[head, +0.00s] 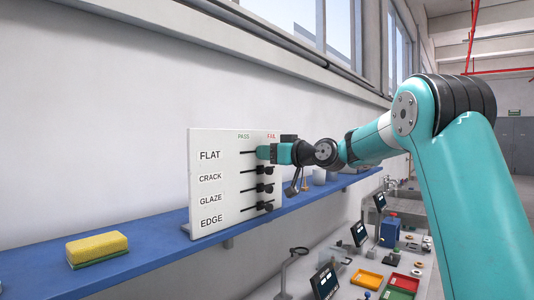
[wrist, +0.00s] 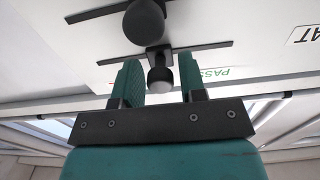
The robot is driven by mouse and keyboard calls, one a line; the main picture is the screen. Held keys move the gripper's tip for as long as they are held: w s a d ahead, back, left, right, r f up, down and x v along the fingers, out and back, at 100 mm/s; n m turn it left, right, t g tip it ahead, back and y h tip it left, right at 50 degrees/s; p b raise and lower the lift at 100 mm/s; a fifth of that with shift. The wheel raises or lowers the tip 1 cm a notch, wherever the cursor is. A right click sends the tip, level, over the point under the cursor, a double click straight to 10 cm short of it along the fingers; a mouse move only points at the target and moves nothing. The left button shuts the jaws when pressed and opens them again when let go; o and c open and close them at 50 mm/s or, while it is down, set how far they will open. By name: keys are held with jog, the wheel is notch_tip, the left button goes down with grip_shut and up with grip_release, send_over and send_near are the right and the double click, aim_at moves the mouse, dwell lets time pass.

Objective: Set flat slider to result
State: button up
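A white panel (head: 215,187) stands upright on the blue shelf, with rows labelled FLAT, CRACK, GLAZE and EDGE, and PASS and FAIL above. My gripper (head: 262,152) is at the FLAT row and hides its knob in the head view. In the wrist view the panel appears upside down. There the FLAT slider knob (wrist: 160,76), dark with a pale end, sits roughly mid-slot between the fingers of my gripper (wrist: 159,78). The fingers are apart, with a gap visible on each side of the knob. The CRACK knob (wrist: 144,21) is just beyond.
The blue shelf (head: 150,245) runs along the wall and carries a yellow sponge (head: 97,247) at left and small items behind the panel. Below right, a bench holds red (head: 403,283) and orange (head: 367,279) trays and small screens. The CRACK knob lies close to my fingertips.

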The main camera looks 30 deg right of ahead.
jog(key=c, duration=0.4)
jog(key=shift+w+d+p, duration=0.2)
jog(key=shift+w+d, duration=0.15)
jog(key=shift+d, duration=0.55)
jog(key=shift+w+d+p, duration=0.15)
jog(key=shift+w+d, duration=0.15)
jog(key=shift+d, duration=0.65)
jog(key=shift+w+d+p, duration=0.2)
jog(key=shift+w+d, duration=0.15)
jog(key=shift+d, duration=0.55)
jog(key=o, duration=1.6)
jog(key=shift+s, duration=0.1)
jog(key=b+v, duration=0.5)
jog(key=v, duration=0.2)
